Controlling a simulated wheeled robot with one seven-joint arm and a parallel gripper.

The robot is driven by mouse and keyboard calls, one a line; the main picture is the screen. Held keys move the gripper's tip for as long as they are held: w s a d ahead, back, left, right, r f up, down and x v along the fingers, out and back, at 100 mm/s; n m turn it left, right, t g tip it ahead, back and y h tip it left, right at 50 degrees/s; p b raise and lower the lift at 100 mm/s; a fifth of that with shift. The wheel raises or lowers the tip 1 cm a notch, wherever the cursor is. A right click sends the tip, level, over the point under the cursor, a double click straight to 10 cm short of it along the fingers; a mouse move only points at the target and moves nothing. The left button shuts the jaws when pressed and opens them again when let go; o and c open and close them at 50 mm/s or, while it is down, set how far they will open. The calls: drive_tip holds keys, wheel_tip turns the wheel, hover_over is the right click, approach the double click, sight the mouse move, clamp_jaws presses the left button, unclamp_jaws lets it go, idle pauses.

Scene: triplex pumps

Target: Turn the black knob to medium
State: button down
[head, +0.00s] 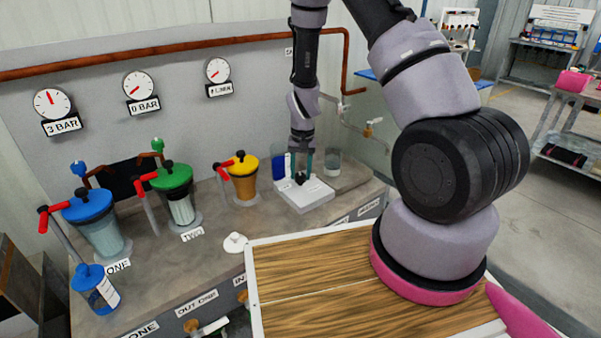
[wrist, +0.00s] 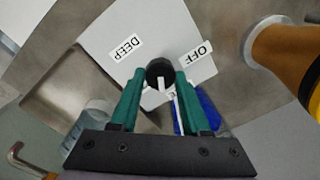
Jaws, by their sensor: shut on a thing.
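The black knob (wrist: 159,71) stands on a white plate (wrist: 145,22) between the green fingers of my gripper (wrist: 160,82) in the wrist view. My gripper is shut on the knob, a finger on either side. A white mark shows at the knob's lower side in that view. A "DEEP" label (wrist: 126,47) lies up and left of the knob, and an "OFF" label (wrist: 195,54) up and right. Another label below the knob is mostly hidden, so I cannot read it. In the head view my gripper (head: 301,163) reaches down to the knob (head: 299,178) on the white unit (head: 307,195).
A yellow-lidded canister (head: 243,180) stands left of the white unit. A blue object (head: 279,166) and a clear glass (head: 332,162) stand close behind and beside my gripper. Green (head: 175,190) and blue (head: 97,215) canisters stand further left.

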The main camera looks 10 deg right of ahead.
sight(302, 176)
drive_tip(key=m, duration=0.4)
drive_tip(key=shift+m, duration=2.6)
drive_tip(key=shift+c, duration=1.8)
unclamp_jaws()
drive_tip(key=shift+r, duration=0.15)
wheel_tip(302, 176, up, 11)
drive_tip(key=shift+s+f, duration=0.2)
drive_tip(key=shift+s, duration=0.05)
drive_tip(key=shift+d, duration=0.1)
